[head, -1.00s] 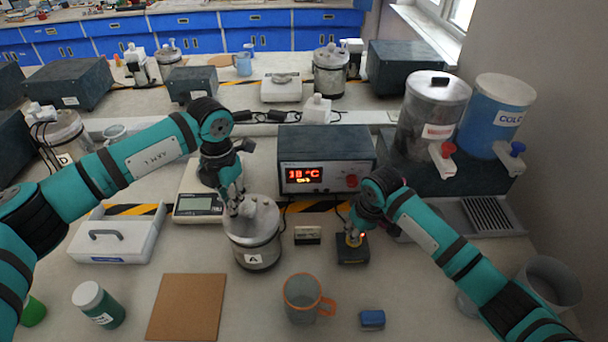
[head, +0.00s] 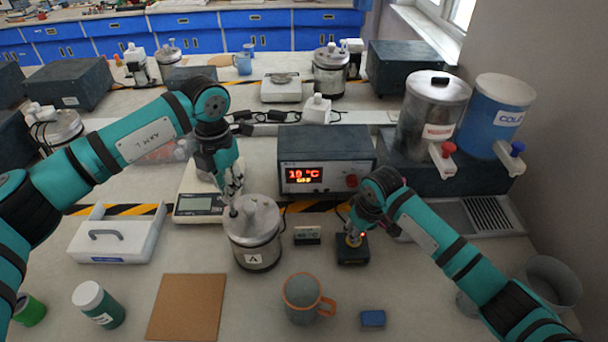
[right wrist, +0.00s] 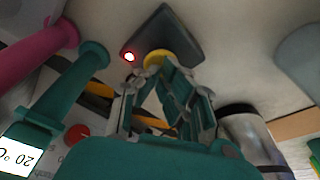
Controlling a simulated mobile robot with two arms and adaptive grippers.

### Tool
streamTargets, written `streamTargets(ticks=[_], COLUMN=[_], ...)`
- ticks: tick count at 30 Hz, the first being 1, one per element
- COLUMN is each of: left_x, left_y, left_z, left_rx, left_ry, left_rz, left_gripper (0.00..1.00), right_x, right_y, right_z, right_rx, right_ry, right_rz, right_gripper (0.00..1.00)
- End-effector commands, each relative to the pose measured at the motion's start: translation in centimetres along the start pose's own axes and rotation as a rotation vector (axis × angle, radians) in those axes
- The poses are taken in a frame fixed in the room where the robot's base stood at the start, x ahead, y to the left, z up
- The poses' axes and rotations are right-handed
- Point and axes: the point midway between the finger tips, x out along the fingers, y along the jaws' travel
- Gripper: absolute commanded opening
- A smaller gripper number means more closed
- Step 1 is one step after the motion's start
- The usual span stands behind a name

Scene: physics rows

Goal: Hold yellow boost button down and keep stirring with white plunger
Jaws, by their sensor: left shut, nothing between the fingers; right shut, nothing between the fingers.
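The steel vessel (head: 255,250) stands upright in the middle of the bench, with a pale lid and a short knob-like white plunger (head: 262,201) on top. My left gripper (head: 234,211) is shut, its tips pointing down at the lid's left side beside the plunger. Whether they touch it is unclear. The yellow boost button (right wrist: 158,58) sits on a dark block (head: 352,254) with a lit red lamp. My right gripper (head: 354,238) is shut, its tips at the button; in the right wrist view its tips (right wrist: 157,66) meet the button and partly hide it.
The control box (head: 326,160) with a red display stands behind the vessel. A scale (head: 199,204) and white case (head: 115,240) lie left. A mug (head: 302,299), blue block (head: 373,319) and brown board (head: 187,308) lie in front.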

Motion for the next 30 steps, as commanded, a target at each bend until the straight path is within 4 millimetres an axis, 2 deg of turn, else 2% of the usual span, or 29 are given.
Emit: streamTargets(ticks=[10,30], left_x=[0.3,3.7], left_y=[0.0,0.0], left_z=[0.0,0.0], left_rx=[0.000,0.000], left_ry=[0.001,0.001], left_rz=[0.000,0.000], left_gripper=[0.00,0.00], right_x=[0.1,0.1], right_y=[0.0,0.0], right_z=[0.1,0.1], right_rx=[0.000,0.000], right_ry=[-0.002,-0.002], right_rz=[0.000,0.000], right_gripper=[0.00,0.00])
